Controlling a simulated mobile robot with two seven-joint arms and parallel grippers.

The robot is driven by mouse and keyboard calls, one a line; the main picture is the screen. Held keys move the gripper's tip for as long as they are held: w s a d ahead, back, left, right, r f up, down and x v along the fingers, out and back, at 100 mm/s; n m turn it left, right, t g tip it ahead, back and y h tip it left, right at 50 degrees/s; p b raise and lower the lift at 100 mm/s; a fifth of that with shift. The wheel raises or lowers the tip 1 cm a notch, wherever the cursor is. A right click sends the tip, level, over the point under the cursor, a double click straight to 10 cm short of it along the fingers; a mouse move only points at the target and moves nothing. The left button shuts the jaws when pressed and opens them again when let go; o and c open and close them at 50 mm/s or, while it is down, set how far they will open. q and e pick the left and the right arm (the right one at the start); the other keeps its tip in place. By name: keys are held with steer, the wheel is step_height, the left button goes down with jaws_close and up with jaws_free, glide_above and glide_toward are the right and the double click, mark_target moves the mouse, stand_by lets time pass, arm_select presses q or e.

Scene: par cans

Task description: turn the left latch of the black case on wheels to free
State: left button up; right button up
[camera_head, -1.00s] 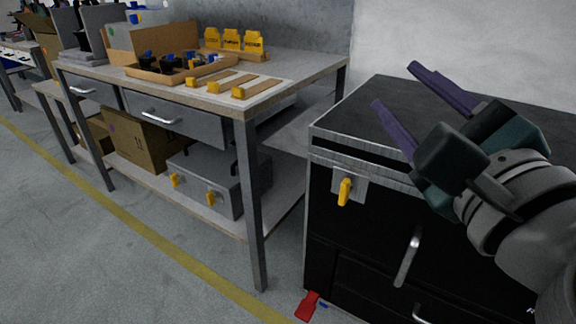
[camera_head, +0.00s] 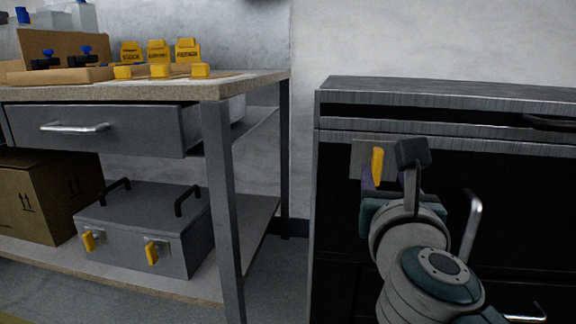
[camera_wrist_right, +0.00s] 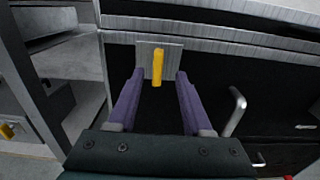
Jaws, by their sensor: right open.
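The black case (camera_head: 450,185) with metal edge strips stands at the right. Its left latch (camera_head: 377,165) is a yellow handle on a grey metal plate, hanging near vertical on the upper left of the front. My right gripper (camera_head: 372,182) is in front of this latch. In the right wrist view the yellow latch (camera_wrist_right: 158,67) is between and just beyond the two open purple fingers (camera_wrist_right: 158,90), with no visible contact. In the head view my wrist hides part of the case front and much of the fingers. My left gripper is not in view.
A workbench (camera_head: 150,91) with an open drawer (camera_head: 100,128) stands to the left, its leg (camera_head: 224,215) near the case. A grey box (camera_head: 145,225) with yellow latches sits on its lower shelf. A metal handle (camera_wrist_right: 236,110) projects from the case right of my fingers.

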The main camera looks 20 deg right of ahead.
mark_target(378, 161)
steer(key=b+x, duration=0.1)
steer(key=x, duration=0.5)
steer(key=shift+w, duration=0.35)
steer(key=shift+c, duration=0.2)
jaws_close()
